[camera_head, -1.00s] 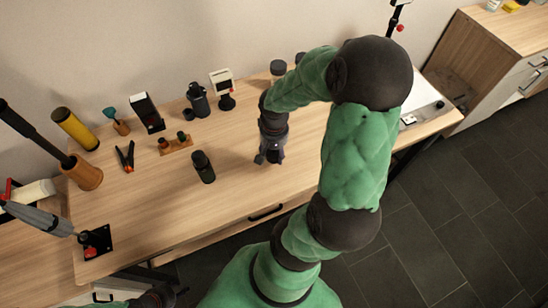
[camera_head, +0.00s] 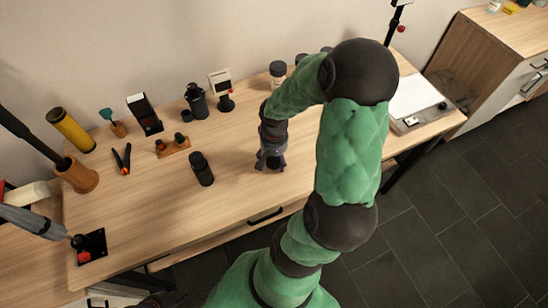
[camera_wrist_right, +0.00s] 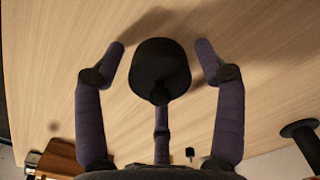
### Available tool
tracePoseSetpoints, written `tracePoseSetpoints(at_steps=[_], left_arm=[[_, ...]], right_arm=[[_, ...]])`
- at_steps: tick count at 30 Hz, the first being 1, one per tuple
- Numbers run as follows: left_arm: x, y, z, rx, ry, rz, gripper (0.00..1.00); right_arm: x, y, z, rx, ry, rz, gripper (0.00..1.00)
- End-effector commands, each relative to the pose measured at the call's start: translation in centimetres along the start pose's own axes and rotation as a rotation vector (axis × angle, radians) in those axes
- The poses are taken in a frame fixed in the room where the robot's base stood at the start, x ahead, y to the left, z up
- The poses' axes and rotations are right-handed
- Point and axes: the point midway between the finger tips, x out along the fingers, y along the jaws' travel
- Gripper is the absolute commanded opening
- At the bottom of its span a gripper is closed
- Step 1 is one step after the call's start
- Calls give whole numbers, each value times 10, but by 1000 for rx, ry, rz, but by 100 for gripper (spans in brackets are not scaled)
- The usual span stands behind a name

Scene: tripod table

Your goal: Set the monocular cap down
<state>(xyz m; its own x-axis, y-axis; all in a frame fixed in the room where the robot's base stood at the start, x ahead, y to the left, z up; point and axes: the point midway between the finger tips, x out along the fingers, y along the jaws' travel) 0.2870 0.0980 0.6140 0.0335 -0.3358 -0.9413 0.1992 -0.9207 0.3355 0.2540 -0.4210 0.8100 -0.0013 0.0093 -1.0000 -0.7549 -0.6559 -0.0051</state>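A black, round, cap-like piece (camera_wrist_right: 160,68) shows in the right wrist view, between my right gripper's fingers (camera_wrist_right: 160,52). Gaps show between it and the two side fingers; a middle finger reaches up behind its lower edge. A shadow lies beside it on the wood; I cannot tell whether it touches the table. In the head view my right gripper (camera_head: 270,163) points down, low over the table, and hides the piece. My left gripper (camera_head: 165,299) is a dark, partly cut-off shape at the bottom edge.
The wooden table (camera_head: 225,205) is clear in front of the cylinder. A black plate with a red knob (camera_head: 87,248) is at the front left.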

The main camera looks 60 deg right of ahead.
Motion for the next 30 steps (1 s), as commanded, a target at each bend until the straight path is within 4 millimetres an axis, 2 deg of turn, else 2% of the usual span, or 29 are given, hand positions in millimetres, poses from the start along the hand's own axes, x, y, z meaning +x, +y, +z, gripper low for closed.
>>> tracePoseSetpoints(at_steps=[12,17,24,30], left_arm=[[-4,2,0,0,0,0,40],[-16,6,1,0,0,0,40],[-36,13,1,0,0,0,40],[-46,16,2,0,0,0,40]], right_arm=[[-6,0,0,0,1,0,75],[-32,0,-1,0,4,-1,75],[-81,0,-1,-1,4,-1,75],[-111,0,0,0,2,-1,75]])
